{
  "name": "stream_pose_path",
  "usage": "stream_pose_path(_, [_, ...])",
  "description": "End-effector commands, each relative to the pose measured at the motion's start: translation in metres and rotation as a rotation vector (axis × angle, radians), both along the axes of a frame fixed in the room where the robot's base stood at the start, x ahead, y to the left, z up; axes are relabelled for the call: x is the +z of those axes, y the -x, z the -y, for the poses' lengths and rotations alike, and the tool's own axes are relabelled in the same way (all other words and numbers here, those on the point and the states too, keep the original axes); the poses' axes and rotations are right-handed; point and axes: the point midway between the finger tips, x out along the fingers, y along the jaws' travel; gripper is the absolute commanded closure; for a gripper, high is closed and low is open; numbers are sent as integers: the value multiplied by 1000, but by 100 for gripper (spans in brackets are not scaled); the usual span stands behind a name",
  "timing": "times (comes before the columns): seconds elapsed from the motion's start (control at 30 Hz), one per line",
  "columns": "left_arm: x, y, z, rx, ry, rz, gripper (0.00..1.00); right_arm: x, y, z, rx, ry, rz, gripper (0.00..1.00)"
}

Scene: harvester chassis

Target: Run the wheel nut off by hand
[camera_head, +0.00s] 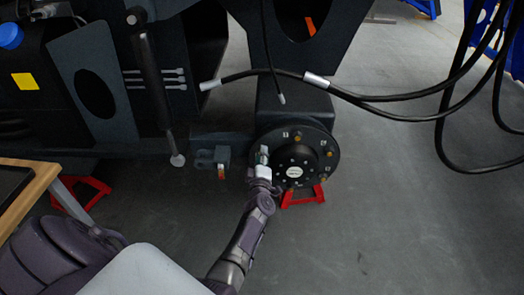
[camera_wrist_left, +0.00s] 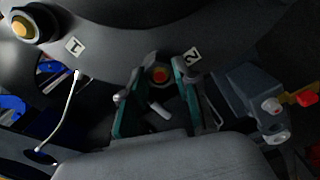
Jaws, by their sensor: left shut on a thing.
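The dark round wheel hub (camera_head: 308,178) faces me at the centre right of the head view, with nuts around its rim. My left gripper (camera_head: 263,155) is at the hub's left edge. Another nut (camera_wrist_left: 23,28) sits near the label 1 at the upper left. The held nut is hidden by the gripper in the head view. My right gripper is in neither view.
A red stand (camera_head: 303,196) is under the hub. Black hoses (camera_head: 390,97) hang above and to the right of it. A grey bracket (camera_head: 213,158) juts out left of the hub. A wooden-edged table (camera_head: 33,195) is at the lower left. The floor at right is clear.

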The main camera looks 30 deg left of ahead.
Motion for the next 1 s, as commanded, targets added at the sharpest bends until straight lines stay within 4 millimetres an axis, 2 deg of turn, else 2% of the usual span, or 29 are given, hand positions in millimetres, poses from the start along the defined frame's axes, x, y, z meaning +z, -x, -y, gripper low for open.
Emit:
stream_pose_path(0.37, [-2, 2, 1, 0, 29, 18, 100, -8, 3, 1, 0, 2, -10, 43])
stream_pose_path(0.47, [-3, 2, 2, 0, 118, 72, 100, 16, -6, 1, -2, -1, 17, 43])
stream_pose_path(0.67, [-4, 2, 2, -1, 320, 195, 100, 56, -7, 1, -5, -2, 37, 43])
stream_pose_path(1.0, [-5, 3, 3, 0, 637, 388, 100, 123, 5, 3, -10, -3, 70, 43])
